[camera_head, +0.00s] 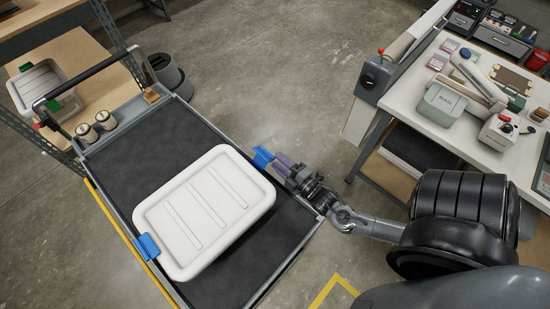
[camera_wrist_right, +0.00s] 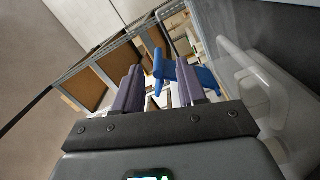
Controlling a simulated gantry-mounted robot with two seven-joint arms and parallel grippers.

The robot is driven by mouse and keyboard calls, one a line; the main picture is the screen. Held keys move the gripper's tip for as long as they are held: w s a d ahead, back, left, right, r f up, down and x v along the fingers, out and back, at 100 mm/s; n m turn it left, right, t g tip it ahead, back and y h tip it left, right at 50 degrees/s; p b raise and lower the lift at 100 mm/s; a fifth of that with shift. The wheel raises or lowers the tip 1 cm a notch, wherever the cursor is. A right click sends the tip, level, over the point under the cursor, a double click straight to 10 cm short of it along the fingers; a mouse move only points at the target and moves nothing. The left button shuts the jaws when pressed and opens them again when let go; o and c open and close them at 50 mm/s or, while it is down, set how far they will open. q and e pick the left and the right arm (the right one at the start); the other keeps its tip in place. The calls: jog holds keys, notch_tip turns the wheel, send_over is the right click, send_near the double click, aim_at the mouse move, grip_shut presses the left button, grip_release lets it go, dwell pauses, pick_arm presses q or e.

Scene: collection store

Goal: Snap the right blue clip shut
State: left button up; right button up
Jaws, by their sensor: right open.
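A white lidded box (camera_head: 205,212) lies on the black cart bed (camera_head: 150,150). The right blue clip (camera_head: 262,157) is at the box's upper right end and sticks outward from the lid edge. A second blue clip (camera_head: 147,246) sits at the opposite, lower left end. My right gripper (camera_head: 282,165) is beside the right clip, its purple fingers pointing at it. In the right wrist view the fingers (camera_wrist_right: 158,80) are apart, with part of the blue clip (camera_wrist_right: 194,76) showing between and behind them. I cannot tell whether they touch it. My left gripper is not in view.
The cart's push handle (camera_head: 85,78) and two small cans (camera_head: 96,127) are at its far left end. A shelf with another white box (camera_head: 38,88) is at the upper left.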

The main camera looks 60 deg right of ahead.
jog(key=v, duration=0.7)
jog(key=shift+s, duration=0.3)
jog(key=shift+a, duration=0.15)
